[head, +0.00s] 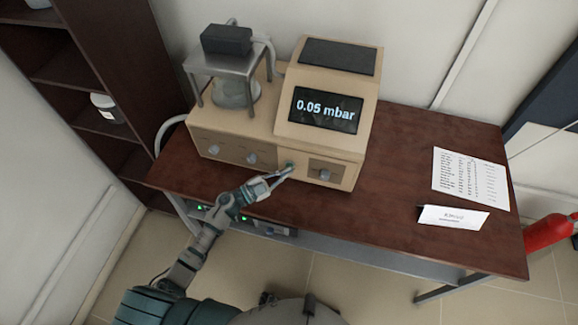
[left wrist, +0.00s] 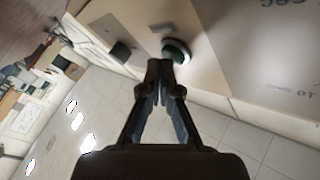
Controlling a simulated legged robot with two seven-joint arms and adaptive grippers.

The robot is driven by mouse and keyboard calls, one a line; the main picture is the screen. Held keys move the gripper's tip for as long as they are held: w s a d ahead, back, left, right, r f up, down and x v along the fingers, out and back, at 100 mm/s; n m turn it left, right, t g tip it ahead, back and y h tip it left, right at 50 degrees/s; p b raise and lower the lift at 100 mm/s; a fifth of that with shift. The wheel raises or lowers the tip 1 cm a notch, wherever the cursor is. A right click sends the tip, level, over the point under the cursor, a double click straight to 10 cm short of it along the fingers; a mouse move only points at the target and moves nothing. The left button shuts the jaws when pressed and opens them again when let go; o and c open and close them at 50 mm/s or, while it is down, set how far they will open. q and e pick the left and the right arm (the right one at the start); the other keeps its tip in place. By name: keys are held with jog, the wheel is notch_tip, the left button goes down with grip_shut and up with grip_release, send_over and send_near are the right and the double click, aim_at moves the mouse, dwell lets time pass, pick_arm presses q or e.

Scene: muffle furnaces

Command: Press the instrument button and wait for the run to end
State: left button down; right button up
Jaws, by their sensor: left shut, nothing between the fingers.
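The instrument (head: 322,95) is a beige box on the brown table, with a screen (head: 326,110) reading "0.05 mbar". A small round green button (head: 289,165) sits low on its front panel; it also shows in the left wrist view (left wrist: 177,50), just beyond my fingertips. My left gripper (head: 286,172) is shut and empty, its tips at the button. Whether they touch it I cannot tell. In the left wrist view the shut fingertips (left wrist: 160,65) point at the button and partly overlap its lower edge. My right gripper is not in view.
A metal stand (head: 229,65) with a glass vessel stands on the instrument's left part. A printed sheet (head: 470,178) and a folded card (head: 453,217) lie on the table's right. A dark shelf (head: 85,90) stands left.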

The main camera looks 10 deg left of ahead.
pick_arm(q)
jog(key=shift+w, duration=0.25)
dwell(0.4)
jog(key=shift+s, duration=0.15)
jog(key=shift+s+a+p, duration=0.1)
jog(key=shift+s+p, duration=0.4)
jog(key=shift+s, duration=0.25)
jog(key=s+p, duration=0.2)
jog(key=s, duration=0.3)
jog(key=shift+a, duration=0.1)
dwell(0.8)
